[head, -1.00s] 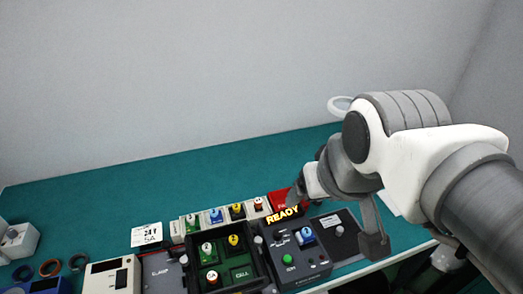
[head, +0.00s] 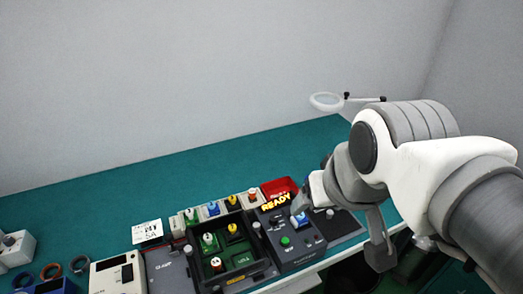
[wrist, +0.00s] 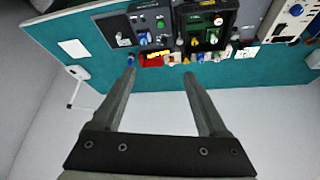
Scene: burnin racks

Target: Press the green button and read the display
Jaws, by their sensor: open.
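The green button (head: 285,241) is on the sloped front of a dark device box (head: 300,262) on the teal bench.
A black tray (head: 203,277) with green cells and several capped pieces stands left of the box. A red bin (head: 279,186) is behind it. A dark panel (head: 345,230) lies to the right. The back of the bench is clear.

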